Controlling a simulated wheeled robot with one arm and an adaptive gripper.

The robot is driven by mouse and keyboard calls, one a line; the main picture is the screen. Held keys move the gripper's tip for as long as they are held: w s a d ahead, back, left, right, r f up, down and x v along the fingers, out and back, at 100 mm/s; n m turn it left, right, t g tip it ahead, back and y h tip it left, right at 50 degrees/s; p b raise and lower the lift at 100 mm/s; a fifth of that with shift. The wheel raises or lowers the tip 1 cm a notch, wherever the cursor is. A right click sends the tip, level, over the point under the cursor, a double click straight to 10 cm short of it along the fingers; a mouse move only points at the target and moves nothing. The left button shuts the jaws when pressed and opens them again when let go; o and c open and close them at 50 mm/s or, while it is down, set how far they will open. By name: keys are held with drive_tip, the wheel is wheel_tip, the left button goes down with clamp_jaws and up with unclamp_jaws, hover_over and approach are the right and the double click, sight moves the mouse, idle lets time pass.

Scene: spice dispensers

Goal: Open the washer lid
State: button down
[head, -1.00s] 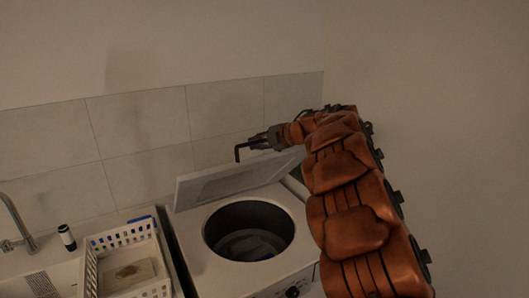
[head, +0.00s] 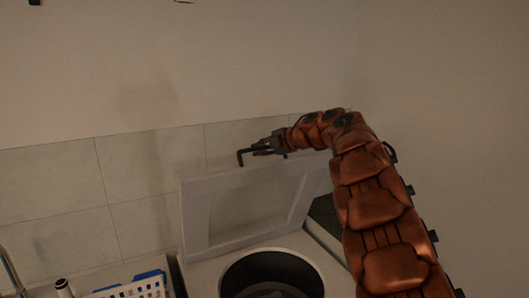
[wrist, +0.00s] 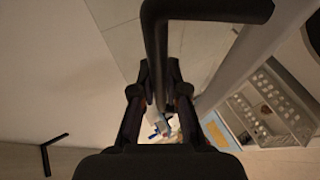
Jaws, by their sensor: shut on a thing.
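The washer lid (head: 228,218) is a pale flat panel with a recessed centre, standing steeply raised at the back of the white washer in the head view. The dark round drum opening (head: 270,272) shows below it. My gripper (head: 268,149) is at the lid's upper edge and is shut on a black bent rod (head: 241,157). The rod also crosses the top of the wrist view (wrist: 158,45), with my gripper's fingers (wrist: 160,105) below it. I cannot tell whether rod or gripper touches the lid. The washer's front is out of view.
A white slotted basket (head: 140,289) stands left of the washer, with a dark bottle (head: 63,288) and a tap (head: 10,270) further left. A tiled wall (head: 150,170) is close behind the lid. A black hook-like piece (wrist: 46,155) shows in the wrist view.

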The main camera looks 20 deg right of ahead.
drive_tip(key=shift+a, duration=0.15)
drive_tip(key=c, duration=1.4)
unclamp_jaws()
drive_tip(key=shift+c, duration=0.2)
drive_tip(key=v, duration=1.2)
drive_tip(key=shift+s, duration=0.1)
